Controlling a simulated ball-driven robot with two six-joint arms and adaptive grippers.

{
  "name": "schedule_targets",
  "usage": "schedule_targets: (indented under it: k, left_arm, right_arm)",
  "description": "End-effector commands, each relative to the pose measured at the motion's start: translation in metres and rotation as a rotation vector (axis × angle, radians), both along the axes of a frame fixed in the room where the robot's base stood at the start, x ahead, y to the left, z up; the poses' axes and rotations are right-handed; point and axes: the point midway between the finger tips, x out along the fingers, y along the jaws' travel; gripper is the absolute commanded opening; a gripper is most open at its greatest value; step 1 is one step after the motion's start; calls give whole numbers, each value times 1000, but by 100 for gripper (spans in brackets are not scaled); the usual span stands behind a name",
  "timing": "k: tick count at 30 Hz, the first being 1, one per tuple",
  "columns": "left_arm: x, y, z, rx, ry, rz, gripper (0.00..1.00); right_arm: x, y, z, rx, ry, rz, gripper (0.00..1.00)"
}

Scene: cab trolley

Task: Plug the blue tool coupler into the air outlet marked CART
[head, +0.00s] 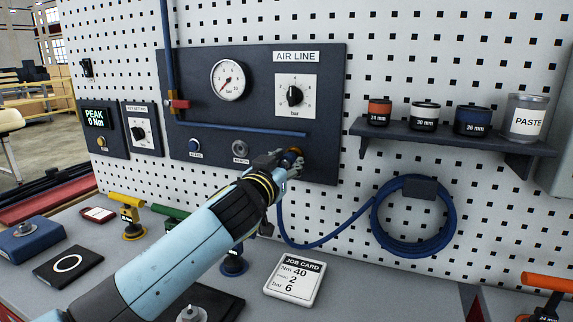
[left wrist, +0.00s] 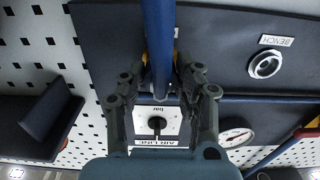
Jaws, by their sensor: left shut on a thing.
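My left gripper (head: 285,163) is shut on the blue tool coupler, right up against the dark air panel (head: 262,60) at its lower right. In the left wrist view, the blue body of the coupler (left wrist: 159,45) runs between my fingers (left wrist: 160,82), with orange-yellow parts beside it. An orange-brown ring (head: 293,155) shows just past my fingers in the head view. I cannot tell whether the coupler is seated. No CART label is readable; the outlet behind the coupler is hidden. The BENCH outlet (left wrist: 265,65) is empty, left of my gripper in the head view (head: 240,149). My right gripper is not in view.
A blue hose (head: 320,242) hangs from my gripper to a coil (head: 408,246) on the pegboard. A shelf (head: 455,142) with cups is at the right. A job card (head: 295,279) and several tools lie on the bench below my arm.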

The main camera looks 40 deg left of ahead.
Motion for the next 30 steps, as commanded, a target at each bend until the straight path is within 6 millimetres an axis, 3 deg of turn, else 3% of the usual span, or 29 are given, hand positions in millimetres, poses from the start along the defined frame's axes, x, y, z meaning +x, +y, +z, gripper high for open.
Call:
schedule_targets:
  k: [29,30]
  left_arm:
    - [10,2,0,0,-1,0,0]
    - [11,3,0,0,-1,0,33]
  right_arm:
    - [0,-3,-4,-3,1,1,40]
    - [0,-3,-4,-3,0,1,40]
